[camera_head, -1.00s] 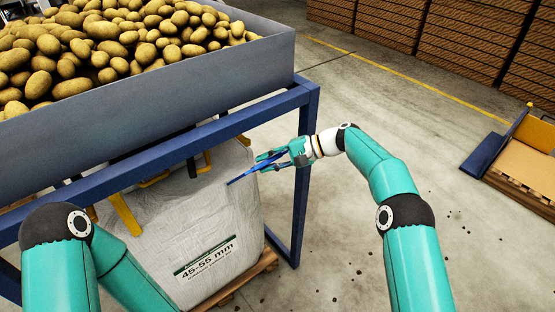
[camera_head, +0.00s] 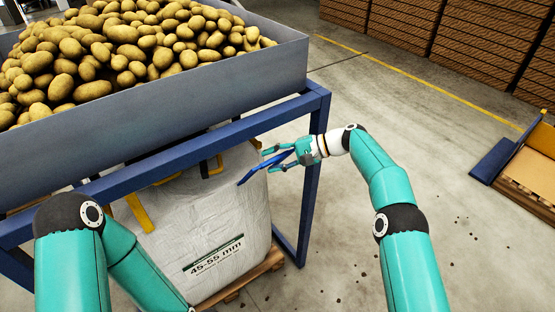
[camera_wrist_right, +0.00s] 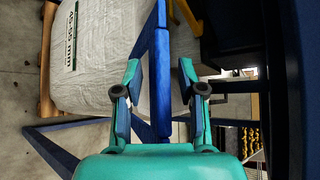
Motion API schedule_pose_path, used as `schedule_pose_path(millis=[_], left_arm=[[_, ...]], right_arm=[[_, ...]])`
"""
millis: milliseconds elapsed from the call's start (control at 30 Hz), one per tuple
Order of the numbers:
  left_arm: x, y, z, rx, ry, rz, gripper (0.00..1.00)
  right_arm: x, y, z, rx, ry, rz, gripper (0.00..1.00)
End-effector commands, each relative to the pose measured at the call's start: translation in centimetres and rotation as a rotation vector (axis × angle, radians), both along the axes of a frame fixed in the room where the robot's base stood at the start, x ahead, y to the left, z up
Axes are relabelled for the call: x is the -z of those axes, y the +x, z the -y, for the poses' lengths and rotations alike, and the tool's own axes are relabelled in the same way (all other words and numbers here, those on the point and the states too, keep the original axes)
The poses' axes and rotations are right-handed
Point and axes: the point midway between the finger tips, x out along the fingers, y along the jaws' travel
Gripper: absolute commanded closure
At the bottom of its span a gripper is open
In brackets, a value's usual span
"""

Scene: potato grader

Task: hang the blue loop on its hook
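The blue loop (camera_head: 255,171) shows as a narrow blue strap at the top right corner of the white bag (camera_head: 231,215). My right gripper (camera_head: 269,158) is at this corner, beside the blue frame leg. In the right wrist view the strap (camera_wrist_right: 162,75) runs between the two fingers, with a gap visible on each side. The fingers look open around it. The loop's hook is not clearly visible; a dark upright piece (camera_head: 204,169) shows under the frame rail. My left arm is at the lower left, and its gripper is out of view.
A grey bin full of potatoes (camera_head: 130,50) stands above the bag on a blue frame (camera_head: 311,170). Yellow straps (camera_head: 140,212) show at the bag's left. Brown crates (camera_head: 455,50) stand at the back right. The floor right of the frame is mostly clear.

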Motion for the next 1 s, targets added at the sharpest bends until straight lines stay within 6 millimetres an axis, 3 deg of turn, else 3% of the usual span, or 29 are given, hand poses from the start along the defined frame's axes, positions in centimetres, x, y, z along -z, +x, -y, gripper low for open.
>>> schedule_pose_path(millis=[367, 567, 767, 1000], left_arm=[[-0.1, 0.0, 0.0, 0.0, 0.0, 0.0, 0.6], [0.0, 0.0, 0.0, 0.0, 0.0, 0.0, 0.6], [0.0, 0.0, 0.0, 0.0, 0.0, 0.0, 0.6], [0.0, 0.0, 0.0, 0.0, 0.0, 0.0, 0.6]], right_arm=[[-0.3, 0.0, 1.2, 0.003, -0.002, -0.001, 0.6], [-1.6, -0.1, 4.3, 0.005, -0.002, 0.0, 0.6], [-3.4, -0.3, 8.7, 0.005, -0.003, 0.002, 0.6], [-4.1, -0.4, 10.3, 0.002, 0.0, 0.0, 0.6]])
